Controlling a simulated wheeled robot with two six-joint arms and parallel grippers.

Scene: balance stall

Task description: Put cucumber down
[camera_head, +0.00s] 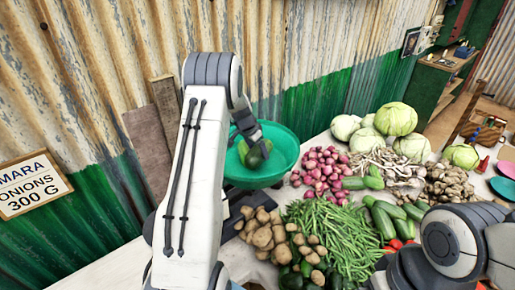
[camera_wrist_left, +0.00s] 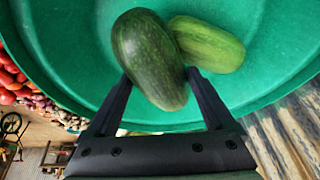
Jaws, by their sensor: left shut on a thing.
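My left gripper (camera_head: 257,146) is over the green bowl (camera_head: 287,152) and shut on a dark green cucumber (camera_head: 254,160). In the left wrist view the fingers (camera_wrist_left: 158,82) sit on either side of this cucumber (camera_wrist_left: 148,50), with the green bowl (camera_wrist_left: 80,25) behind it. A lighter green cucumber (camera_wrist_left: 208,44) lies in the bowl beside the held one. I cannot tell whether the held cucumber touches the bowl's floor. My right arm shows at the lower right in the head view; its gripper is out of view.
Potatoes (camera_head: 264,236), green beans (camera_head: 330,232), red onions (camera_head: 322,168), more cucumbers (camera_head: 381,222) and cabbages (camera_head: 396,118) crowd the table right of the bowl. A corrugated wall (camera_head: 120,70) stands close behind. Bare table shows at the front left.

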